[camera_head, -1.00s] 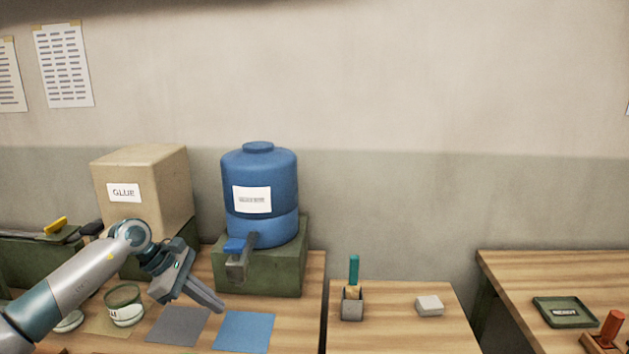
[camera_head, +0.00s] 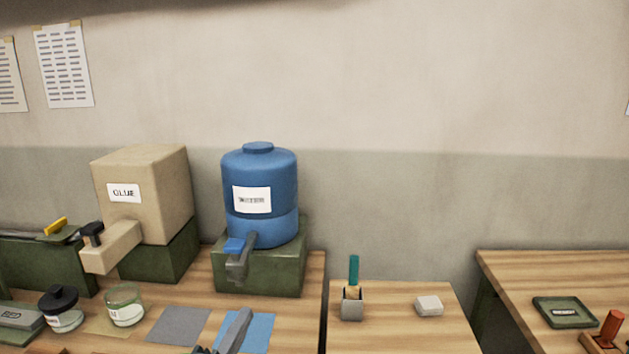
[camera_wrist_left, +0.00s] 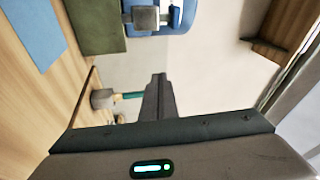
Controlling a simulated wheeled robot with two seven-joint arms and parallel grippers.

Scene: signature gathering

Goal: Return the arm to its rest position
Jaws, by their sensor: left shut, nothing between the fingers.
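My left gripper (camera_head: 236,332) shows at the bottom edge of the head view, in front of the blue mat (camera_head: 262,333) and hiding part of it. Its fingers are together with nothing between them. In the left wrist view the closed fingers (camera_wrist_left: 158,90) point past the table toward the wall, clear of any object. The rest of my left arm is below the head view. My right gripper is in neither view.
A glass jar (camera_head: 124,307) and a grey mat (camera_head: 178,325) are left of the gripper.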

